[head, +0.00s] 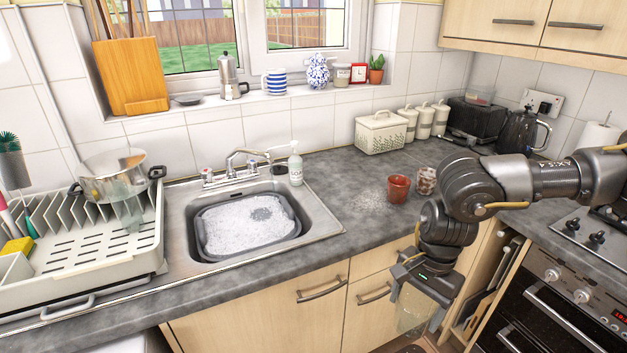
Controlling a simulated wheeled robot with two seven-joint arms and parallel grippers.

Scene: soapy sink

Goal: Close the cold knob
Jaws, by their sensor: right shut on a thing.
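The tap (239,160) stands behind the sink, with a knob at each end of its base. The left knob (207,171) has a reddish top. The right knob (268,156), taken as the cold one, is small and partly crowded by the soap bottle; its turn position cannot be told. My right gripper (413,309) hangs low in front of the counter's edge, right of the sink and far from the knobs. It is shut on a pale see-through thing (411,306), perhaps a glass, mostly hidden by the fingers. My left gripper is not in view.
The sink (174,222) holds a grey basin (297,222) of suds. A soap bottle (295,166) stands by the tap. A dish rack (85,279) with a pot (113,172) is left. A red cup (398,188) and a patterned cup (426,181) stand right.

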